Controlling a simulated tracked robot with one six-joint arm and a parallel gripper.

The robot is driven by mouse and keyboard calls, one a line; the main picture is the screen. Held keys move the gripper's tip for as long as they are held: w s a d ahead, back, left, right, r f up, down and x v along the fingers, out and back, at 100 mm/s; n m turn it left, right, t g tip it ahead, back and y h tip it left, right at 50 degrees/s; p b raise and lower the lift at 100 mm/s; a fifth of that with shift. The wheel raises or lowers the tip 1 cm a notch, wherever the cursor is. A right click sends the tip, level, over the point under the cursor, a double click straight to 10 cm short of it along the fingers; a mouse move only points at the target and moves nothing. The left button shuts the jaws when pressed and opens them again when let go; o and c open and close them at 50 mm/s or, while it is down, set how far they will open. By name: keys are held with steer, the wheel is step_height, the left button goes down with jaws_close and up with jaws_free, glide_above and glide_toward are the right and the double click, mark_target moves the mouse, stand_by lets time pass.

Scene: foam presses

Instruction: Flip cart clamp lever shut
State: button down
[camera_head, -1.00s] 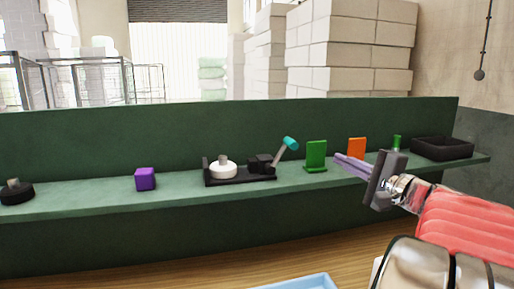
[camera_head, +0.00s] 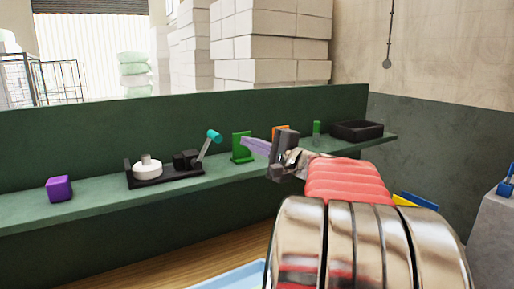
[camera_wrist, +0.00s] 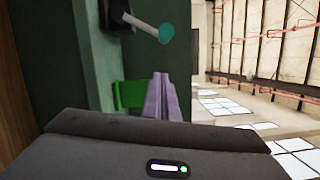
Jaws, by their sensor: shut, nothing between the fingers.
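The cart clamp (camera_head: 186,159) is a black block on a black base plate (camera_head: 170,179) on the green shelf. Its lever (camera_head: 207,143) has a grey rod and a teal tip, and stands up tilted to the right. A white round piece with a grey knob (camera_head: 147,168) sits on the same plate. My gripper (camera_head: 256,147) is shut and empty, with its purple fingers pointing left, to the right of the lever and apart from it. In the wrist view the lever's teal tip (camera_wrist: 166,33) shows above the fingers (camera_wrist: 161,98).
An orange block (camera_head: 280,131), a small green piece (camera_head: 317,128) and a black tray (camera_head: 357,130) are farther right. A purple cube (camera_head: 59,188) is at left.

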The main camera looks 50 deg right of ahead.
steer(key=w+a, duration=0.2)
steer(key=w+a+r, duration=0.1)
steer(key=w, duration=0.1)
steer(key=shift+w+a, duration=0.1)
steer(key=shift+a, duration=0.25)
steer(key=shift+r, duration=0.1)
stand_by(0.4)
